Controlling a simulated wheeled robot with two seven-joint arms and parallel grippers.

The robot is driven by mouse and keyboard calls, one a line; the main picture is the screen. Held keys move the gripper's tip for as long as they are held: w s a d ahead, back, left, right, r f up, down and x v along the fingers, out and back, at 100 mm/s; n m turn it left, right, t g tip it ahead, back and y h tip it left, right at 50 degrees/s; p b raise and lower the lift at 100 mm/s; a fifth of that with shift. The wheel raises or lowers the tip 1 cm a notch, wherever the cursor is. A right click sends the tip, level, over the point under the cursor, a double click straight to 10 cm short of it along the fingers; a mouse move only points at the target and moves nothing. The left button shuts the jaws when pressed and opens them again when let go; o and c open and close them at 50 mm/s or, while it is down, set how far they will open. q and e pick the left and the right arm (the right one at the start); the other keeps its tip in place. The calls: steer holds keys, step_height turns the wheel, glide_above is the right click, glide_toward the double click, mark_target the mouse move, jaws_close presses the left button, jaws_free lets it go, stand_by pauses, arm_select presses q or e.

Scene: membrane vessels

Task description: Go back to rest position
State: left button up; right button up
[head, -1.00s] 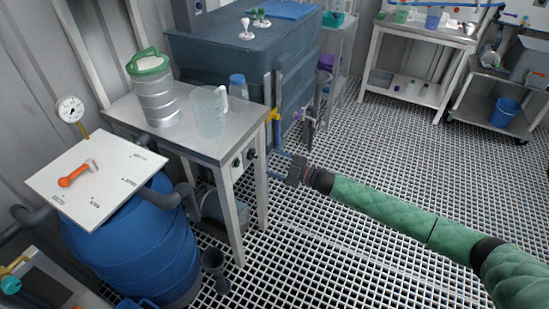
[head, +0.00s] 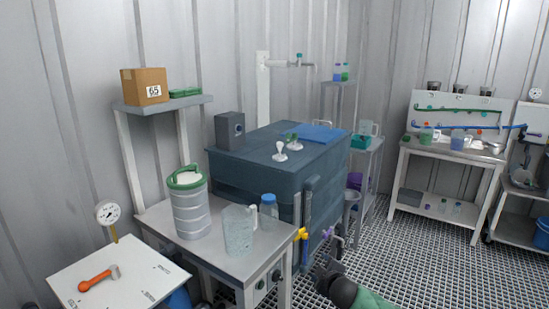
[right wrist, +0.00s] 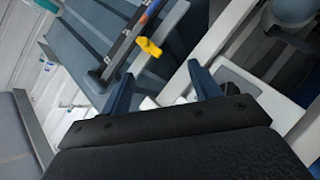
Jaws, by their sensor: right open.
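My right gripper (head: 328,270) shows at the bottom of the head view, just right of the small steel table and in front of the dark tank, with the green-sleeved arm below it. In the right wrist view its two blue fingers (right wrist: 160,92) stand wide apart with nothing between them. The yellow valve handle (right wrist: 149,47) shows beyond the fingers, apart from them; it also shows in the head view (head: 301,234). My left gripper is in neither view.
A steel table (head: 185,240) bears a green-lidded canister (head: 190,212), a clear jug (head: 238,231) and a blue-capped bottle (head: 269,206). A dark tank (head: 255,177) stands behind. An orange-handled tool (head: 94,281) lies on a white board (head: 130,289). Open grating floor (head: 420,262) lies to the right.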

steer(key=s+a+r+m+g+h+p, duration=0.1)
steer(key=s+r+m+g+p, duration=0.2)
steer(key=s, duration=1)
steer(key=s+a+r+m+g+h+p, duration=0.1)
steer(key=s+r+m+g, duration=0.25)
steer(key=s, duration=0.95)
arm_select(q)
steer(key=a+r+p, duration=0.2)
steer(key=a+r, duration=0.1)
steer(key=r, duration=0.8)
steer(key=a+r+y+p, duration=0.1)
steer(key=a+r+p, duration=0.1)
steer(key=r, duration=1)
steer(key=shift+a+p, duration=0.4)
steer(key=shift+p, duration=0.3)
arm_select(e)
steer(key=s+f+m+g, duration=0.2)
steer(key=s+f, duration=0.3)
steer(key=s, duration=0.8)
steer(key=s+f+m+g+y, duration=0.1)
steer(key=s+f, duration=0.4)
steer(key=s, duration=0.9)
steer(key=shift+d+f+m+g, duration=0.2)
steer(key=shift+m+g, duration=0.45)
steer(key=shift+g, duration=0.2)
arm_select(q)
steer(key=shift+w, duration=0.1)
